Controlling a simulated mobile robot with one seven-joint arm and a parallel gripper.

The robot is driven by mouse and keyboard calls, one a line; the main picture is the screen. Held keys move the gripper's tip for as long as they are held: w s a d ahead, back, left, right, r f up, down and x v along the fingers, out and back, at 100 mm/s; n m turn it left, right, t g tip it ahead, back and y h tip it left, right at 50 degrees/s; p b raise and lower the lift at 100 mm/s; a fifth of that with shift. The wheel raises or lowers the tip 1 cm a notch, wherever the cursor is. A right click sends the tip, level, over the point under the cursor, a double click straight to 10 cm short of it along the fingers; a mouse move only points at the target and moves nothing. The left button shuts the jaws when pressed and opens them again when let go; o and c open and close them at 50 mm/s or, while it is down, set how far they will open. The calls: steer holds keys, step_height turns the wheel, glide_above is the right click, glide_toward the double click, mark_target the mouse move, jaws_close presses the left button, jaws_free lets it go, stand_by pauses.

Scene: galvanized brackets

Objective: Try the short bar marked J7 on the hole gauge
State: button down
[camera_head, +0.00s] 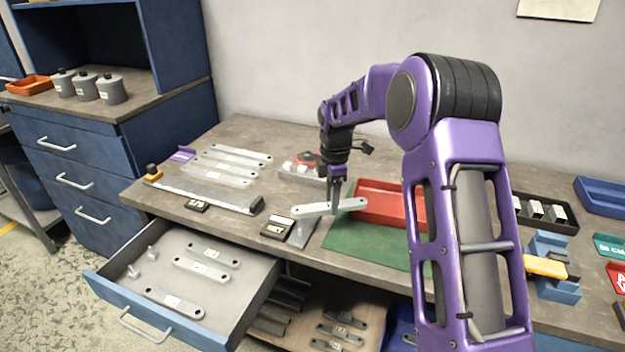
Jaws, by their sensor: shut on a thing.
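My gripper (336,208) points down over the bench, shut on a short light-grey bar (305,211) with a hole near each end. The bar is roughly level, above the front part of the bench. Any J7 mark on it is too small to read. A grey metal plate (302,232) lies below the bar, beside a small black block with a pale label (277,228). A low grey block (300,176) with pale round parts stands behind. I cannot tell which of these is the hole gauge.
An open drawer (215,310) holds several labelled bars. Several long bars lie at the bench's back left, behind a long rail (205,195). A red tray (385,212) and a green mat (362,247) lie right of the held bar. Blue fixtures stand farther right.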

steer(key=w+a+r+n+p, duration=0.1)
steer(key=w+a+n, duration=0.45)
steer(key=n, duration=0.55)
steer(key=shift+d+f+b, duration=0.15)
steer(key=shift+f+b, duration=0.05)
steer(key=shift+f, duration=0.85)
steer(key=shift+d+f+b, duration=0.15)
steer(key=shift+f, duration=0.9)
steer(key=shift+f, duration=0.5)
stand_by(0.6)
steer(key=shift+r+p, duration=0.6)
steer(key=shift+r, duration=1.55)
steer(key=shift+f, duration=0.2)
